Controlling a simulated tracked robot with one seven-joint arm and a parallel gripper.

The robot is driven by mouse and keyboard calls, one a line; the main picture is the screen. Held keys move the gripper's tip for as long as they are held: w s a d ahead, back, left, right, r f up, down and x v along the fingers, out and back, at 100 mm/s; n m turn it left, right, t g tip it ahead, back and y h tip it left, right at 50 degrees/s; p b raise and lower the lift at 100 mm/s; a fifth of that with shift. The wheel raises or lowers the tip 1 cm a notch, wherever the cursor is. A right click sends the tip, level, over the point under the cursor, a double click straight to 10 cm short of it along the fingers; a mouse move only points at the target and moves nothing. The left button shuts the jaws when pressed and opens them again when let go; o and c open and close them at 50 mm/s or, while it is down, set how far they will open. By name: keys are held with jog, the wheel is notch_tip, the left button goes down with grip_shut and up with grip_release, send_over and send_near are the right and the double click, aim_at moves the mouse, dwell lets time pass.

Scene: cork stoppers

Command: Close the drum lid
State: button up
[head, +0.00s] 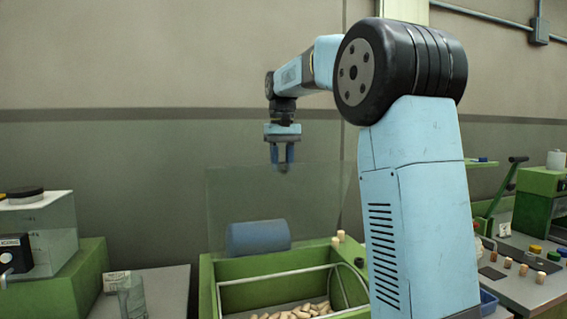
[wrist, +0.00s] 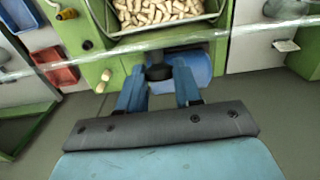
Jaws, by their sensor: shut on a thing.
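The clear drum lid (head: 230,195) stands raised, close to upright, at the back of the green drum housing (head: 208,285). Its edge also crosses the wrist view as a pale streak (wrist: 60,65). My gripper (head: 282,167) is at the lid's top edge, pointing down. In the wrist view my gripper (wrist: 159,82) has its blue fingers shut on a dark knob (wrist: 158,72), which appears to be the lid's handle. The drum below is open, with many pale corks (wrist: 165,12) inside. My arm hides the housing's right part in the head view.
A blue cylinder (head: 258,238) lies at the back of the housing, behind the clear lid. Loose corks (wrist: 106,75) stand on the housing's rim. A green machine with a clear tank (head: 50,230) is at left. A bench (head: 520,285) with corks and coloured caps is at right.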

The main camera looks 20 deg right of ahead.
grip_shut()
jog(key=shift+d, duration=0.1)
